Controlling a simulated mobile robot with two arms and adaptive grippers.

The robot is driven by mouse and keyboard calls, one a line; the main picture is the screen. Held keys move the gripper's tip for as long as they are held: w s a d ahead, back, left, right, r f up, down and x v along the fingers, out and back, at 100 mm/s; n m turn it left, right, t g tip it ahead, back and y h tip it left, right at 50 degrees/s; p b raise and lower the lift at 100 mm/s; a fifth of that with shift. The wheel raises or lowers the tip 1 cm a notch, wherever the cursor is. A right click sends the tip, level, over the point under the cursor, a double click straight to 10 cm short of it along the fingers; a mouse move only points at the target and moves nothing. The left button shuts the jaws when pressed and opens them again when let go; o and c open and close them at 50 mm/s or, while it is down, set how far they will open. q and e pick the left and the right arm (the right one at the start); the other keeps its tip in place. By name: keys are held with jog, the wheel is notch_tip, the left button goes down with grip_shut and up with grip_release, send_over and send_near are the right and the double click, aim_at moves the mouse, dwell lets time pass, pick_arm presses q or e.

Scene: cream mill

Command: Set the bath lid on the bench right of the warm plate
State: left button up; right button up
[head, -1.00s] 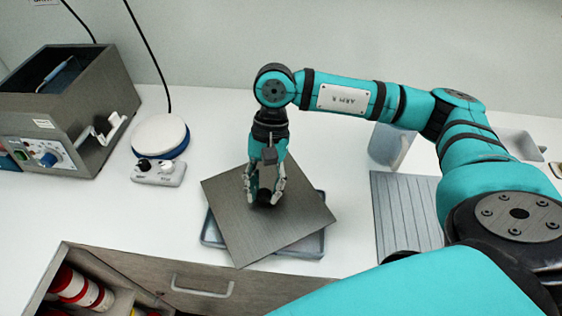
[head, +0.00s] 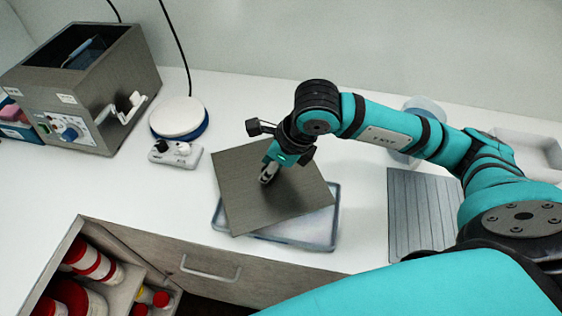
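The bath lid (head: 255,205) is a square grey metal plate, right of the warm plate (head: 179,118), a white disc with a blue rim. My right gripper (head: 268,173) is at the middle of the lid, shut on its dark knob, which the fingers now hide. The lid is turned at an angle over a shallow grey tray (head: 325,235) and covers much of it. How far the lid is above the tray is hard to tell. The open metal bath (head: 95,90) stands at the far left. My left gripper is out of view.
A small control box (head: 175,154) sits in front of the warm plate. A ribbed grey mat (head: 408,225) lies right of the tray, with a clear container (head: 425,108) behind it. An open drawer (head: 70,240) with red-capped jars is at front left. White bench (head: 240,105) is clear behind the lid.

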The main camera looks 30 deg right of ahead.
jog(key=m, duration=0.1)
jog(key=m+h, duration=0.1)
jog(key=m, duration=0.1)
jog(key=w+r+m+t, duration=0.1)
jog(key=shift+a+h, duration=0.15)
jog(key=shift+h, duration=0.15)
jog(key=shift+w+r+m+h, duration=0.1)
jog(key=shift+m+h, duration=0.05)
jog(key=shift+m, duration=0.45)
jog(key=shift+w+r+m+h, duration=0.1)
jog(key=shift+m+h, duration=0.05)
jog(key=shift+m, duration=0.45)
jog(key=w+d, duration=0.3)
jog(key=d, duration=0.1)
jog(key=w+d+f, duration=0.1)
jog(key=w+d, duration=0.2)
jog(key=d, duration=0.1)
jog(key=w+d, duration=0.3)
jog(key=d, duration=0.1)
jog(key=shift+w+d+f, duration=0.2)
jog(key=shift+w+f, duration=0.05)
jog(key=shift+w, duration=0.15)
jog(key=shift+w+d, duration=0.1)
jog(key=shift+d, duration=0.05)
notch_tip(320, 180, down, 4)
jog(key=shift+r+b, duration=0.15)
jog(key=shift+b, duration=0.95)
jog(key=shift+r, duration=0.1)
jog(key=o, duration=1.1)
jog(key=shift+c, duration=0.2)
